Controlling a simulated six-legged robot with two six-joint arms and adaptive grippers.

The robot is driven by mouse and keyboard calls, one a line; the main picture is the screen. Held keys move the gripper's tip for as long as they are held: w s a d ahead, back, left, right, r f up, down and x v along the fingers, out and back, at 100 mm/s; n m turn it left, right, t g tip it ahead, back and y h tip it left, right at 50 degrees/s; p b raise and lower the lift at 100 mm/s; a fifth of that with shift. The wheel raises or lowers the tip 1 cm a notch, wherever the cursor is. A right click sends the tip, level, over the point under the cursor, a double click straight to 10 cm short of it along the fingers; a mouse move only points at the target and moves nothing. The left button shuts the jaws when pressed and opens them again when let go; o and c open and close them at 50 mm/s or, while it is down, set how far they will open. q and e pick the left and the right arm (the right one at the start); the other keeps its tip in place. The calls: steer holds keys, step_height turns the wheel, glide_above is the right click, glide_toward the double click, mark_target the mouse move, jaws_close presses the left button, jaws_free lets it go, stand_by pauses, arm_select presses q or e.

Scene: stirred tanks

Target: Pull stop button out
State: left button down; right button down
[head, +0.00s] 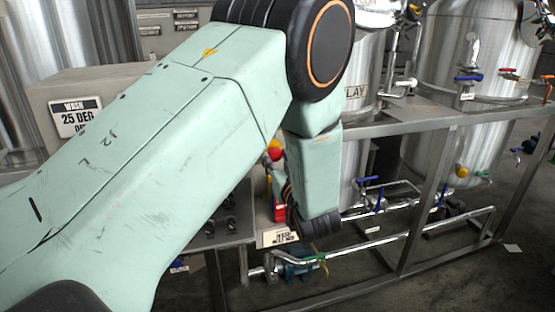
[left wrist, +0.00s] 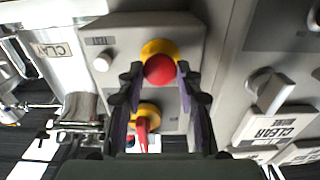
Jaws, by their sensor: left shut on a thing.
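The stop button, a round red knob (left wrist: 160,69) on a yellow collar (left wrist: 158,47), sits on a grey control box (left wrist: 120,27) in the left wrist view. My left gripper (left wrist: 160,74) has its two dark fingers on either side of the red knob, shut on it. In the head view, a red knob (head: 275,154) with yellow beside it shows past my left arm, which hides much of the box. The left fingers are not clear there. My right gripper is not in view.
A red handle on a yellow base (left wrist: 142,122) sits close to the knob, between my fingers in the picture. A white knob (left wrist: 102,62) is on the same box. Steel tanks (head: 465,50), a frame rail (head: 420,118) and pipes (head: 385,240) stand to the right.

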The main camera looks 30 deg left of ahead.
arm_select(q)
steer(key=c, duration=1.3)
jaws_free()
steer(key=shift+s+f, duration=0.15)
steer(key=shift+f, duration=0.05)
steer(key=shift+c, duration=0.2)
steer(key=o, duration=0.4)
steer(key=shift+d+r, duration=0.2)
steer(key=shift+d, duration=0.05)
steer(key=shift+o, duration=0.4)
steer(key=shift+a, duration=0.15)
steer(key=shift+a, duration=0.1)
